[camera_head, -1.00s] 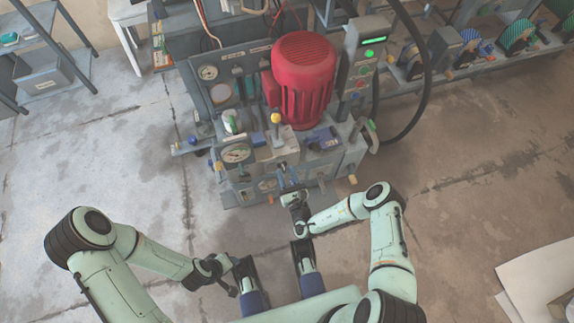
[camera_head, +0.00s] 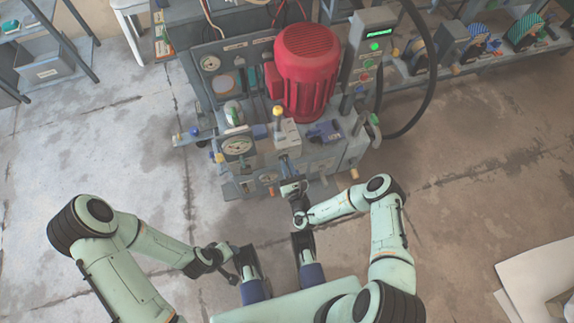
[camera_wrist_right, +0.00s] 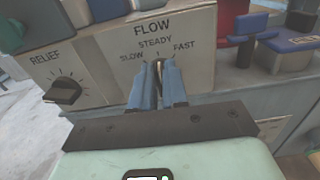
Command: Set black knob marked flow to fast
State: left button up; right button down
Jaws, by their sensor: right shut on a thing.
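The flow panel (camera_wrist_right: 150,32) is a pale plate in the right wrist view, marked FLOW, with SLOW on the left, STEADY above and FAST on the right. My right gripper (camera_wrist_right: 158,75) has its two blue fingers close together at the dial, shut on the flow knob. In the head view my right gripper (camera_head: 289,173) reaches the front of the press below the yellow-topped lever. My left gripper (camera_head: 226,266) hangs low over the floor, away from the press; its jaws are unclear.
A black relief knob (camera_wrist_right: 63,91) sits left of the flow dial. Above the front are a yellow-topped lever (camera_head: 278,113), a gauge (camera_head: 238,146) and a red motor (camera_head: 306,70). A black hose (camera_head: 429,75) loops at the right.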

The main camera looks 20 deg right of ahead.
jog(key=shift+d+f+m, duration=0.1)
jog(key=shift+d+m, duration=0.05)
jog(key=shift+m, duration=1.3)
jog(key=shift+d+f+m, duration=0.1)
jog(key=shift+d+m, duration=0.1)
jog(key=shift+m, duration=1.2)
jog(key=shift+d+m, duration=0.15)
jog(key=shift+m, duration=1.3)
jog(key=shift+w, duration=0.1)
jog(key=c, duration=1.1)
grip_release()
jog(key=shift+c, duration=0.2)
